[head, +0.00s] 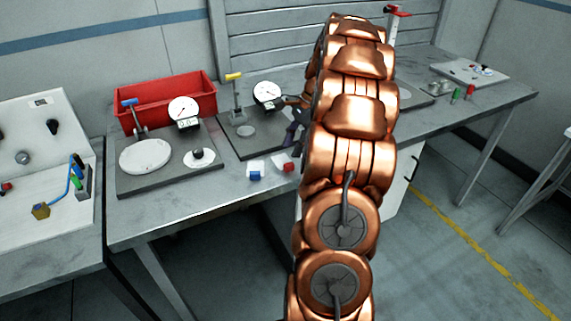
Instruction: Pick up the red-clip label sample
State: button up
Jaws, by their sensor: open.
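The red-clip label sample (286,164) lies near the front edge of the middle bench. It is a small white label with a red clip at its lower right. A similar white label with a blue clip (255,175) lies just left of it. My gripper (292,137) shows as dark parts at the left side of my copper arm, behind and above the red-clip sample. It is open, and no object shows in it. My arm hides part of it. It appears apart from the sample, but I cannot tell its exact height.
Two dark plates with dial gauges (183,110) (267,93) stand behind the samples. A red bin (165,97) is at the back left. My arm hides the bench to the right of the samples.

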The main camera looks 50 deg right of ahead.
aim_at(289, 164)
jog(key=shift+s+a+f+p, duration=0.15)
jog(key=shift+f+p, duration=0.1)
jog(key=shift+f, duration=0.25)
jog(key=shift+a+f+p, duration=0.1)
jog(key=shift+f+p, duration=0.1)
jog(key=shift+f, duration=0.25)
jog(key=shift+s+p+x, duration=0.2)
jog(key=shift+p+x, duration=0.25)
jog(key=shift+x, duration=1.3)
jog(key=shift+d+f, duration=0.1)
jog(key=shift+d, duration=0.05)
jog(key=shift+c, duration=0.3)
grip_shut()
